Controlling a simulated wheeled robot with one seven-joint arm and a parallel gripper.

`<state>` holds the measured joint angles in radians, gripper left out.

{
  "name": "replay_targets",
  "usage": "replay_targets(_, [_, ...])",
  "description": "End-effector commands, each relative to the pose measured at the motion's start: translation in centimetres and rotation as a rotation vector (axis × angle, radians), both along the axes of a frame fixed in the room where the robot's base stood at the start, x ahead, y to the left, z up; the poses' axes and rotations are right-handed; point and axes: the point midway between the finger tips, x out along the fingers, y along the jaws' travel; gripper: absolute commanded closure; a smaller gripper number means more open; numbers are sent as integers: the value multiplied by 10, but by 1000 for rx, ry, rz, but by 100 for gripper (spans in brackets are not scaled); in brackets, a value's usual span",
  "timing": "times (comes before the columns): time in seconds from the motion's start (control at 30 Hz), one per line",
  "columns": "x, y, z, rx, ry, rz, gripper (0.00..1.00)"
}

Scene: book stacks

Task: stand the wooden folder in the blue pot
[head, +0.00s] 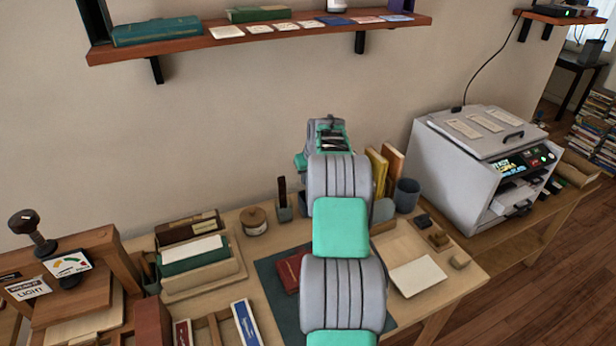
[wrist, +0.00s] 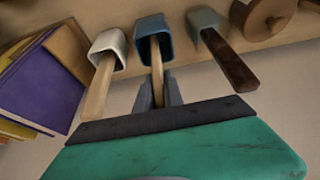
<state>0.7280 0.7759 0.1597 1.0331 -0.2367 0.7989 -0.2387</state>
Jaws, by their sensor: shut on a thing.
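In the wrist view, which looks upside down, the blue pot (wrist: 152,27) stands in the middle of a row of three pots. My gripper (wrist: 158,92) is shut on the wooden folder (wrist: 157,72), a narrow pale wooden strip. The folder's far end reaches the blue pot's mouth and appears to be inside it. I cannot tell how deep it goes or whether it touches the bottom. My gripper's fingers are just outside the mouth. In the head view my arm hides the blue pot, the folder and my gripper.
A white pot (wrist: 108,43) with a pale wooden stick and a grey-green pot (wrist: 205,20) with a dark stick (wrist: 230,62) flank the blue pot closely. Upright books (wrist: 40,85) and a round jar (wrist: 262,18) stand farther out. A wall shelf (head: 250,40) hangs above the table.

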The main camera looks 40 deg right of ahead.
Motion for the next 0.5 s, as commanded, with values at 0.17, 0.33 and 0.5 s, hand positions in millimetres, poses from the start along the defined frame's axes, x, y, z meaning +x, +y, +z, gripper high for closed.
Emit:
replay_targets(0.17, [0, 0, 1, 0, -1, 0, 100])
replay_targets(0.33, [0, 0, 1, 0, -1, 0, 74])
replay_targets(0.5, [0, 0, 1, 0, 0, 0, 62])
